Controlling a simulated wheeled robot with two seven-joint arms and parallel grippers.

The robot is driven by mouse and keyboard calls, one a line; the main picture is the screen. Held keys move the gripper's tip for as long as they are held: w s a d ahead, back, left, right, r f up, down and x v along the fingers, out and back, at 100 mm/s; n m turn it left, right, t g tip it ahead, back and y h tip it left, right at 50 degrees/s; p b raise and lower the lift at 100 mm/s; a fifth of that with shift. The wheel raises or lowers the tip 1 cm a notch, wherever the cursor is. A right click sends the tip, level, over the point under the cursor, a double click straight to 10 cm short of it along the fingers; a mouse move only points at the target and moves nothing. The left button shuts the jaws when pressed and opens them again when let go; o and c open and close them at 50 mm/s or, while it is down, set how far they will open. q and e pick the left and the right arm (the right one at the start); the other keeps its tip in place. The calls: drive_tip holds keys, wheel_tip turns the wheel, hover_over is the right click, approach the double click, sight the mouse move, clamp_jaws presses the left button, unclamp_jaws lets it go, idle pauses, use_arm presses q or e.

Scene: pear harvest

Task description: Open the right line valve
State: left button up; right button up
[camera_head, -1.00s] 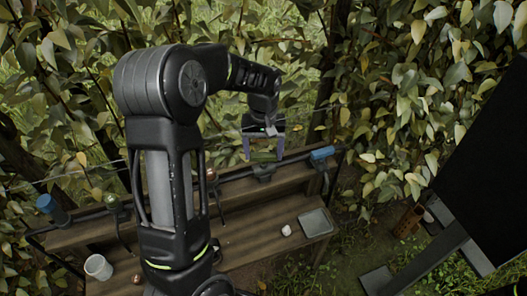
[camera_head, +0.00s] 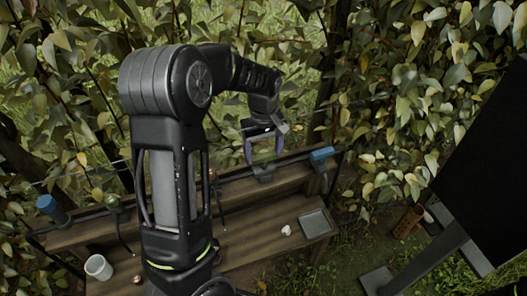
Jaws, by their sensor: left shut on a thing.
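A dark pipe line (camera_head: 237,176) runs along the back of a wooden bench. The right line valve (camera_head: 263,171) sits on it toward the right, with a greenish handle partly hidden between my fingers. My left gripper (camera_head: 265,158) reaches over from the left and is shut on that handle, its purple fingers pointing down. How far the handle is turned is too small to tell. Another green valve (camera_head: 113,203) sits on the line at the left. My right gripper is not in view.
Blue fittings mark the line's left end (camera_head: 48,205) and right end (camera_head: 322,155). On the bench (camera_head: 250,247) are a white cup (camera_head: 98,267), a grey tray (camera_head: 314,223) and a small white object (camera_head: 286,230). A dark panel (camera_head: 490,150) stands at the right. Leafy branches hang behind.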

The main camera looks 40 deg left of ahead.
sight(263, 155)
use_arm(q)
drive_tip(key=o, duration=1.4)
wheel_tip(263, 155, up, 8)
drive_tip(key=shift+f, duration=0.1)
